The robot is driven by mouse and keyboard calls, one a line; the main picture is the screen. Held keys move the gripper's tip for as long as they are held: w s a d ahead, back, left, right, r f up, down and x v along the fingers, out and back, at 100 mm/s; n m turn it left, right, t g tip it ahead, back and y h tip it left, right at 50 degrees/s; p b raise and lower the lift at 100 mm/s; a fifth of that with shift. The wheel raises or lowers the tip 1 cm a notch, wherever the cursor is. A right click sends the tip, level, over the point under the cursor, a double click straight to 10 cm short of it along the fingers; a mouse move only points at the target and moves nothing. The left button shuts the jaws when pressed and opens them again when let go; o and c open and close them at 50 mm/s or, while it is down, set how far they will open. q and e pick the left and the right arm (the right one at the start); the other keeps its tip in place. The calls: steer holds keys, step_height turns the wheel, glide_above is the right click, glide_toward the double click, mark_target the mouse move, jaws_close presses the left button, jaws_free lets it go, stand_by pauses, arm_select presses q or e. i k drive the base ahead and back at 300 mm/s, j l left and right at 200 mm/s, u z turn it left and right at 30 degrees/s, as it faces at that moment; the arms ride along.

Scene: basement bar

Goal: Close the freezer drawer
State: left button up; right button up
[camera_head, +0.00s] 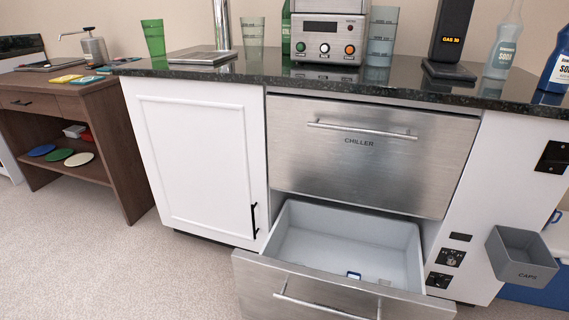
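The freezer drawer (340,298) is the lower steel drawer below the chiller drawer in the head view. It stands pulled well out, so its pale inner bin (345,245) shows. A bar handle (310,303) runs across its front, partly cut off by the bottom edge of the picture. A small blue and white item (353,275) lies on the bin floor near the front. The chiller drawer (370,155) above it is shut. Neither of my grippers is in view.
A white cupboard door (200,160) is shut left of the drawers. A grey caps bin (520,258) sticks out at the right. The dark counter (270,78) carries glasses, bottles and a machine (328,35). A brown side table (90,140) stands left; carpet in front is clear.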

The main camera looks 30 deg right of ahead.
mark_target(331, 242)
steer(key=z, duration=1.25)
